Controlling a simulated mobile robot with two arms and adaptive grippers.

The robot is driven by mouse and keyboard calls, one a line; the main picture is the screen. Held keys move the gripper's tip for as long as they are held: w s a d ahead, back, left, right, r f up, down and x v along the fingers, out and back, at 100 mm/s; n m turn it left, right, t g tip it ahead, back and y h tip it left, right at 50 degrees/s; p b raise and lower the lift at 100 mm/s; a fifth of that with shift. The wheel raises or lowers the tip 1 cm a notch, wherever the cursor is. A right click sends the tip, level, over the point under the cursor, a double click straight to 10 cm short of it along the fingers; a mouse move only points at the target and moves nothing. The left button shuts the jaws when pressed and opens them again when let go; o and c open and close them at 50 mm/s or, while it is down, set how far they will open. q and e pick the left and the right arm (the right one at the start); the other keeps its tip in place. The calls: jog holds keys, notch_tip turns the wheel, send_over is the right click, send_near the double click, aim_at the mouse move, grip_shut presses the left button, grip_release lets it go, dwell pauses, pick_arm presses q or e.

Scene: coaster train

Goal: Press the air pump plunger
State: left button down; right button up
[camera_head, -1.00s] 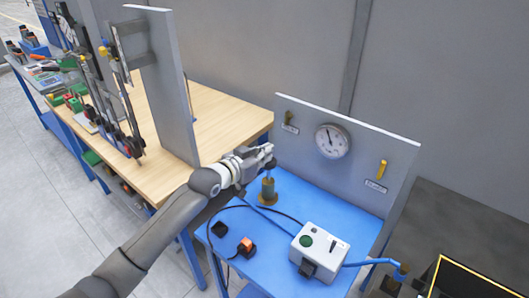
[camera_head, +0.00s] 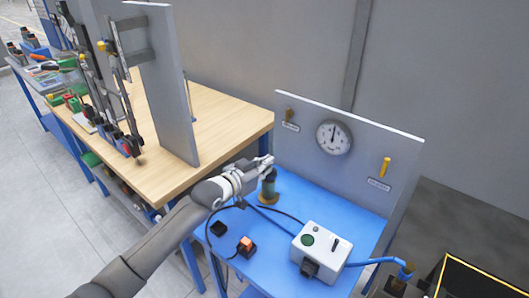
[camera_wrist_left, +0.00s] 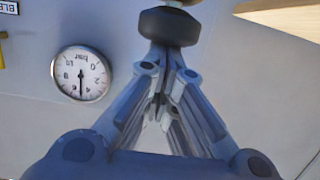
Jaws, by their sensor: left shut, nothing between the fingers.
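The air pump (camera_head: 268,190) stands upright at the back left of the blue table, a dark cylinder on a brass-coloured base. My left gripper (camera_head: 267,160) is shut and empty, with its fingertips right over the pump's top. In the left wrist view, a dark round plunger knob (camera_wrist_left: 168,26) sits just beyond the fingertips (camera_wrist_left: 166,62). It looks close to or touching them; I cannot tell which. The pressure gauge (camera_head: 333,138) on the grey panel has its needle pointing about straight up. It appears upside down in the left wrist view (camera_wrist_left: 81,74). My right gripper is out of view.
The grey panel (camera_head: 350,178) rises behind the blue table (camera_head: 262,257), with two yellowish valve handles. A wooden workbench (camera_head: 215,110) stands left.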

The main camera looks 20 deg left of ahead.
pick_arm(q)
jog(key=shift+s+f, duration=0.1)
jog(key=shift+f, duration=0.25)
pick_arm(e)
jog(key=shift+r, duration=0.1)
pick_arm(q)
notch_tip(320, 180, up, 4)
jog(key=p, duration=0.3)
jog(key=shift+p, duration=0.3)
jog(key=shift+r, duration=0.35)
jog(key=b+v, duration=0.2)
jog(key=v, duration=0.7)
jog(key=shift+s+a, duration=0.15)
jog(key=shift+s, duration=0.2)
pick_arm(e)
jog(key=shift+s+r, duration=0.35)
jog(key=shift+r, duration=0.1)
pick_arm(q)
jog(key=shift+r, duration=0.1)
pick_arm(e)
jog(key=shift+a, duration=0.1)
